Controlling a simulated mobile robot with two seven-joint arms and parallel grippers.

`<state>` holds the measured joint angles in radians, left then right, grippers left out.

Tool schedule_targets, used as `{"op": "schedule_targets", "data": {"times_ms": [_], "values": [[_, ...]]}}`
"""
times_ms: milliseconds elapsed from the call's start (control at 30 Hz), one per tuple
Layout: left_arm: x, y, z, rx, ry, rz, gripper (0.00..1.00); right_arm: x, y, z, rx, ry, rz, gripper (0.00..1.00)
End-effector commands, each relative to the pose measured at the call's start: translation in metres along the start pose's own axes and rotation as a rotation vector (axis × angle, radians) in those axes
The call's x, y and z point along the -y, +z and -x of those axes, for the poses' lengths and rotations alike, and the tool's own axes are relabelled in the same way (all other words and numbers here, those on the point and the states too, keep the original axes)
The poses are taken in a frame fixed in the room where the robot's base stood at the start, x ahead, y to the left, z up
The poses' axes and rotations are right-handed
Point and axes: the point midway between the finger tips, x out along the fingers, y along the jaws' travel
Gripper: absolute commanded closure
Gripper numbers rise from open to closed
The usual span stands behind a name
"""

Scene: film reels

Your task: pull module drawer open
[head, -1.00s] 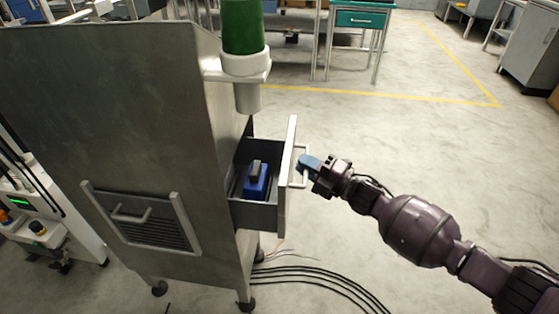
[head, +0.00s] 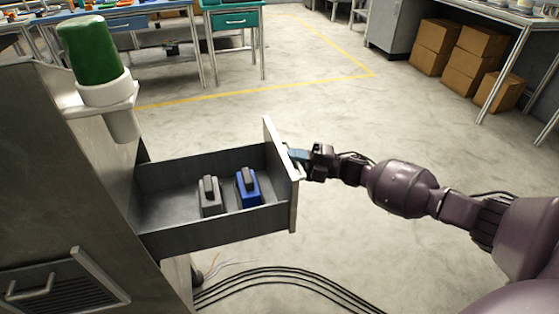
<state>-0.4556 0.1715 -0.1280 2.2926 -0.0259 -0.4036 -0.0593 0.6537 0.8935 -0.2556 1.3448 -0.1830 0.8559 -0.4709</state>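The module drawer (head: 215,234) stands pulled well out of the right side of the grey metal cabinet (head: 75,200). Inside it a grey module (head: 209,199) and a blue module (head: 250,190) stand side by side toward the front end. My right gripper (head: 296,158) is at the outer face of the drawer front, at its handle (head: 299,172). The fingers overlap the handle, and their closure on it is too small to see clearly. My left gripper is not in view.
A green bottle (head: 90,50) sits in a white holder on the cabinet, above the drawer's inner end. Black cables (head: 290,276) run over the floor below. The floor right of the drawer is open. Cardboard boxes (head: 470,60) stand far at the right.

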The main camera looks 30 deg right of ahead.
Motion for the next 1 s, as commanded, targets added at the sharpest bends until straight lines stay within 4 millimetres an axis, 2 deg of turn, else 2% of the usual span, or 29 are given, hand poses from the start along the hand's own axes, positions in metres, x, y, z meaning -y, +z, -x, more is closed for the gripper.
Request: {"op": "schedule_targets", "data": {"times_ms": [133, 500, 533, 667, 1000], "values": [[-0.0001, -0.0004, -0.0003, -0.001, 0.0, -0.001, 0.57, -0.0006, 0.0025, 0.0062, 0.001, -0.001, -0.001, 1.0], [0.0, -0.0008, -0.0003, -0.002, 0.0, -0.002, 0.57, -0.0011, 0.0031, 0.007, 0.001, -0.001, -0.001, 1.0], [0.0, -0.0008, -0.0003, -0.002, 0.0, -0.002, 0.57, -0.0011, 0.0031, 0.0069, 0.001, -0.001, -0.001, 0.83], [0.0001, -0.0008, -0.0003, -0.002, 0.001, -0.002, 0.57, -0.0012, 0.003, 0.0068, 0.001, -0.001, -0.001, 0.63], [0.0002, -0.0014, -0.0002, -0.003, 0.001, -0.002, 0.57, -0.0013, 0.003, 0.0093, 0.001, -0.001, 0.0, 0.63]]}}
